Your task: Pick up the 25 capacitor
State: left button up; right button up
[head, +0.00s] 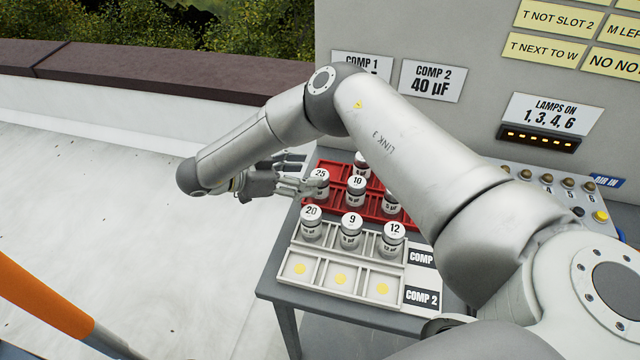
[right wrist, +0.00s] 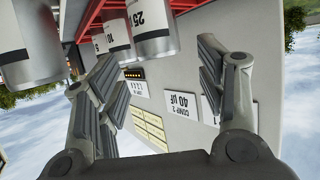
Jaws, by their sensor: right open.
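The 25 capacitor (head: 320,187) is a silver can with a white label. It stands upright at the left of the red tray (head: 400,219), beside the 10 capacitor (head: 355,192). My right gripper (head: 308,173) is open and empty at the tray's left side, its fingers pointing at the 25 capacitor and close to it. In the right wrist view, which is upside down, the 25 capacitor (right wrist: 152,30) shows beyond and between the open fingertips (right wrist: 158,62). I cannot tell whether a finger touches it. My left gripper is not in view.
The white rack (head: 315,258) in front holds capacitors 20 (head: 311,225), 9 (head: 350,232) and 12 (head: 392,240); its front row is empty. My right arm hides part of the red tray. An orange pole (head: 40,295) stands lower left. A panel (head: 480,60) rises behind.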

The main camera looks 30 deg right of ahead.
aim_at(320, 174)
jog(key=shift+s+d+f+p, duration=0.15)
jog(key=shift+d+f+p, duration=0.05)
jog(key=shift+d+f, duration=0.3)
jog(key=shift+s+d+f+p, duration=0.2)
jog(key=shift+d+f, duration=0.2)
jog(key=shift+d, duration=0.15)
jog(key=shift+x, duration=1.05)
jog(key=shift+w+d+f, duration=0.1)
jog(key=shift+d+f, duration=0.05)
jog(key=shift+d, duration=0.1)
jog(key=shift+a, duration=0.1)
jog(key=shift+c, duration=0.4)
jog(key=c, duration=1.1)
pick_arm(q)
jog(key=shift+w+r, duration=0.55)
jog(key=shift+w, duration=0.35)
